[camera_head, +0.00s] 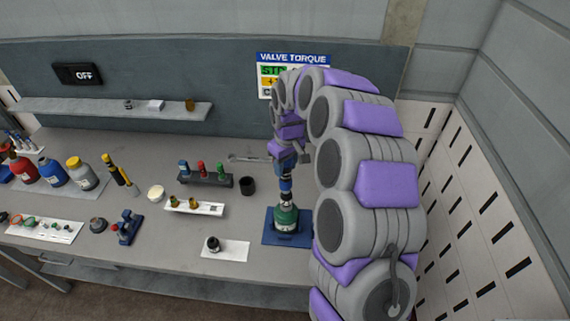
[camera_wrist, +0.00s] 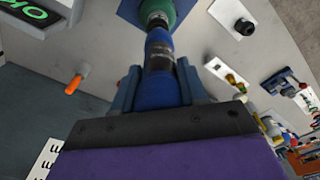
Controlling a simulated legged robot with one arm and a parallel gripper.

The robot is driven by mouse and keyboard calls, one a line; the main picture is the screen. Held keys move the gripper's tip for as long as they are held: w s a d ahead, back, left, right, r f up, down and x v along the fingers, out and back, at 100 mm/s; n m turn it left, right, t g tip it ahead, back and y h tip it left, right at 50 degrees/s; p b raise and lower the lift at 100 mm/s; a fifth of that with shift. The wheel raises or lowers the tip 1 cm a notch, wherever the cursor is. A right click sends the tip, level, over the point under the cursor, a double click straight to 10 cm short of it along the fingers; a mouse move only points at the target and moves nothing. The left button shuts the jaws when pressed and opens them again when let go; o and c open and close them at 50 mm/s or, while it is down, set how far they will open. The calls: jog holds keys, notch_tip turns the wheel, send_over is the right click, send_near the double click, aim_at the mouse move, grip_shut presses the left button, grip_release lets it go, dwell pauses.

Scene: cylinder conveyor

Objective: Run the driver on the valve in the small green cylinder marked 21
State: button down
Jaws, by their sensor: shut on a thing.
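The small green cylinder (camera_head: 286,216) stands upright on a blue mat (camera_head: 270,239) at the right of the bench. Its number cannot be read. My gripper (camera_head: 286,165) is above it, shut on a blue and black driver (camera_head: 286,184) that points down onto the cylinder's top. In the wrist view the driver (camera_wrist: 158,88) sits between the two blue fingers, and its far end reaches the green cylinder (camera_wrist: 157,10). The valve is hidden under the driver, so I cannot tell how it is seated.
A black cup (camera_head: 247,186), a rack with coloured drivers (camera_head: 205,179) and a white tray (camera_head: 195,207) lie left of the cylinder. A white sheet (camera_head: 232,250) with a dark part is in front. Red, blue and grey cylinders stand far left. A valve torque sign (camera_head: 293,58) hangs behind.

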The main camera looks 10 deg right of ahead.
jog(key=shift+f, duration=0.5)
dwell(1.3)
jog(key=shift+r+b, duration=0.5)
jog(key=shift+r, duration=0.1)
dwell(2.9)
jog(key=shift+r+p, duration=0.8)
jog(key=shift+r, duration=2.2)
jog(key=shift+f, duration=0.1)
